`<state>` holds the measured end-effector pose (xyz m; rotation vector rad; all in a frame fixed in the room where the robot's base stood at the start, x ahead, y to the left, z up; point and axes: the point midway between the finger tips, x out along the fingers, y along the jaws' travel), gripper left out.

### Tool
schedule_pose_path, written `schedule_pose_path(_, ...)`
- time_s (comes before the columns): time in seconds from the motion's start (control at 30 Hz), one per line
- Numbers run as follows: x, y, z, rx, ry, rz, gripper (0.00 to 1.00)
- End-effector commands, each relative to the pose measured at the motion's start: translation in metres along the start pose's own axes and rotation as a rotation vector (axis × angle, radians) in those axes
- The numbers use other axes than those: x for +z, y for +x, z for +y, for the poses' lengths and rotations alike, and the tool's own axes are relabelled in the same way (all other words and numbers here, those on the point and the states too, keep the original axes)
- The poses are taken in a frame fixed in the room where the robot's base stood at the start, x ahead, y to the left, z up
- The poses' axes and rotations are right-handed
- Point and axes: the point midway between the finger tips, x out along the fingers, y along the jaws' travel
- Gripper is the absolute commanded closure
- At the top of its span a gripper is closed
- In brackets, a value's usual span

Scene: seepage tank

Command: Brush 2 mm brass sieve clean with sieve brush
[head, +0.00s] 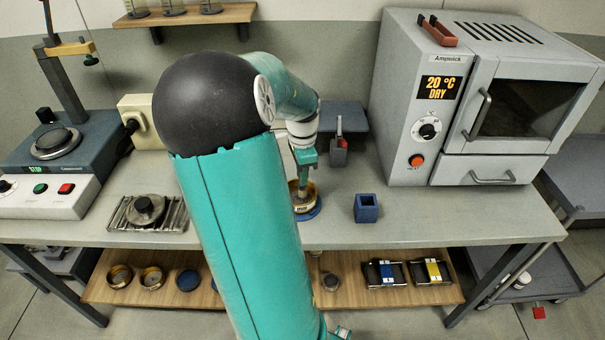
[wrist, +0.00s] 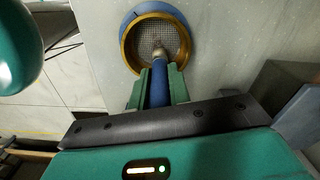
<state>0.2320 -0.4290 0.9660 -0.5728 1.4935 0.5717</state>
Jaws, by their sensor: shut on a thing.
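The brass sieve (wrist: 127,47) shows its gold rim and wire mesh in the wrist view, resting on a round blue piece (wrist: 125,20). In the head view the sieve (head: 297,208) stands on the bench below my gripper (head: 305,160), partly hidden by my arm. In the wrist view my gripper (wrist: 157,88) is shut on the blue handle of the sieve brush (wrist: 159,75). The brush's brass-coloured end reaches inside the sieve rim, over the mesh. I cannot tell whether its bristles touch the mesh.
A small blue square holder (head: 367,209) stands right of the sieve. A grey oven (head: 480,100) fills the back right. A wire rack with a dark round weight (head: 146,209) and a shaker-like machine (head: 60,150) are at left. The lower shelf (head: 345,290) holds several parts.

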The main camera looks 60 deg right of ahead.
Motion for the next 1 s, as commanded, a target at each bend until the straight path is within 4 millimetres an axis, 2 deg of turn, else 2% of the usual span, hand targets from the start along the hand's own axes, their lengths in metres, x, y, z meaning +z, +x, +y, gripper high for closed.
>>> schedule_pose_path(0.17, 0.0, -0.007, 0.0, 0.0, -0.001, 0.0, 1.0)
schedule_pose_path(0.5, 0.001, -0.007, 0.001, 0.001, -0.001, 0.0, 1.0)
schedule_pose_path(1.0, 0.02, -0.007, 0.01, 0.0, -0.001, 0.0, 1.0)
